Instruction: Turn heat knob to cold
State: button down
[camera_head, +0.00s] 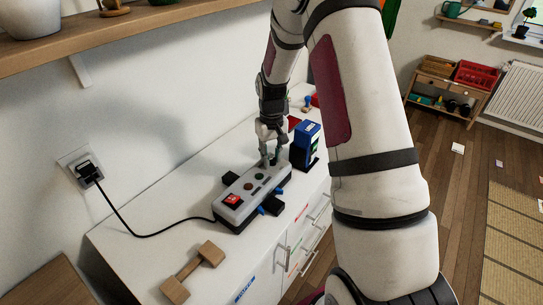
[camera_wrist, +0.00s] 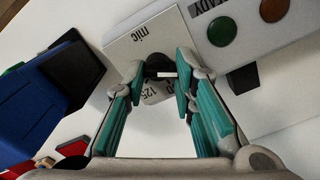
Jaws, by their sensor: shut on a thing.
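The grey machine (camera_head: 252,193) lies on the white cabinet top, with a red switch near its left end. My gripper (camera_head: 268,158) points down at the machine's far right end. In the wrist view the heat knob (camera_wrist: 158,61) is black with a white pointer mark, beside partly covered printing that includes "mic" and "125". My gripper (camera_wrist: 161,78) has its teal-padded fingers closed on either side of this knob. The fingers hide part of the dial, so the full scale cannot be read. A green light (camera_wrist: 222,28) under "READY" and a brown light (camera_wrist: 274,9) sit to the right.
A blue and black box (camera_head: 307,137) stands close to the right of my gripper. A wooden dumbbell-shaped piece (camera_head: 193,272) lies at the cabinet's front left. A black cord (camera_head: 140,234) runs to the wall socket (camera_head: 81,165). A wooden shelf (camera_head: 150,25) hangs above.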

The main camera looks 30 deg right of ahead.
jog(key=c, duration=1.3)
grip_release()
jog(key=shift+r, duration=0.1)
notch_tip(320, 180, up, 12)
jog(key=shift+f, duration=0.1)
jog(key=s+a+r+t, duration=0.2)
jog(key=s+a+r, duration=0.7)
jog(key=s+r, duration=0.4)
jog(key=s+a+r+t, duration=0.1)
jog(key=s, duration=0.4)
jog(key=s+a+r+n+t, duration=0.1)
jog(key=s+a, duration=0.1)
jog(key=s, duration=0.3)
jog(key=s+a+r, duration=0.1)
jog(key=s+a, duration=0.1)
jog(key=s, duration=0.3)
jog(key=shift+a+r+t, duration=0.1)
jog(key=shift+a+t, duration=0.15)
jog(key=shift+t, duration=0.15)
